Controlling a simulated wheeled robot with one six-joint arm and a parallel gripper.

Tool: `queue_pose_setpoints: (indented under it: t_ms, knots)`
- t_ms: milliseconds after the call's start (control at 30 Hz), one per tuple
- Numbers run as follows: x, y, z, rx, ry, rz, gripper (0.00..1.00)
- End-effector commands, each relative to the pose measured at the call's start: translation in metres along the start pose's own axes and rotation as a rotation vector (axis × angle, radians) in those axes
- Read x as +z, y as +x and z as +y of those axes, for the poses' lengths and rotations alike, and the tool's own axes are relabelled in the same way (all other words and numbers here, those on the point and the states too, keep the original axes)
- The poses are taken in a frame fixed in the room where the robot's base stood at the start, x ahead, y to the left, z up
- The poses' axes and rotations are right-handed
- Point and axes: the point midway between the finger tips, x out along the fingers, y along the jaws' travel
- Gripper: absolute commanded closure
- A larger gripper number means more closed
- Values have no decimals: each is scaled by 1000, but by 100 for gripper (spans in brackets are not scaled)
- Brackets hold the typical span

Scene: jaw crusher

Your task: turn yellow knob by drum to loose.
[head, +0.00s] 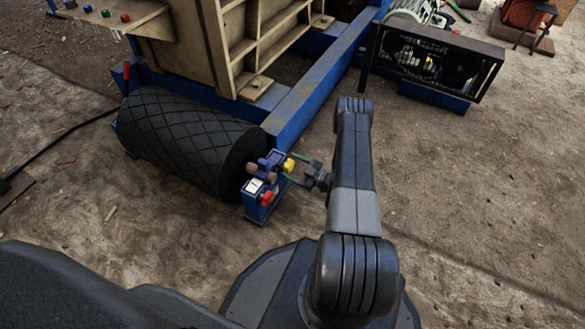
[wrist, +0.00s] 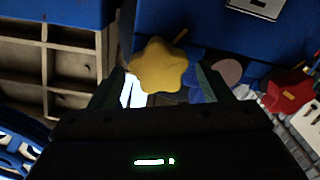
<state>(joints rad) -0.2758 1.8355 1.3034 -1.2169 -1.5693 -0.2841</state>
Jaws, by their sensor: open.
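The yellow knob (head: 289,165) is on the blue bracket (head: 257,207) at the right end of the black drum (head: 185,138). In the wrist view the yellow knob (wrist: 159,65) is star-shaped, with a short yellow pointer at its upper right. My gripper (head: 298,173) is open at the knob. In the wrist view its fingers (wrist: 160,88) stand to the left and right of the knob, with the knob between or just beyond the tips. I cannot tell whether they touch it.
A red knob (head: 267,198) sits just below on the same bracket, and it shows at the right of the wrist view (wrist: 289,92). A blue frame beam (head: 318,85) runs behind. A black fan guard (head: 431,62) stands at the back right. Bare ground lies to the right.

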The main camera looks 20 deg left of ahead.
Motion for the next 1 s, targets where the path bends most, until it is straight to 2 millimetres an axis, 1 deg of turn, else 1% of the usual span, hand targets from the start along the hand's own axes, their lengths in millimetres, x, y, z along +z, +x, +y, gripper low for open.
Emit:
queue_pose_setpoints:
  t_ms: [300,333,467,500,533,567,833,1000]
  knots:
    - [0,3,0,1,0,0,28]
    - [0,3,0,1,0,0,30]
    - [0,3,0,1,0,0,55]
    - [0,3,0,0,0,0,63]
    - [0,3,0,0,0,0,69]
    - [0,3,0,0,0,0,73]
    - [0,3,0,0,-23,0,73]
    - [1,3,-1,0,-93,0,73]
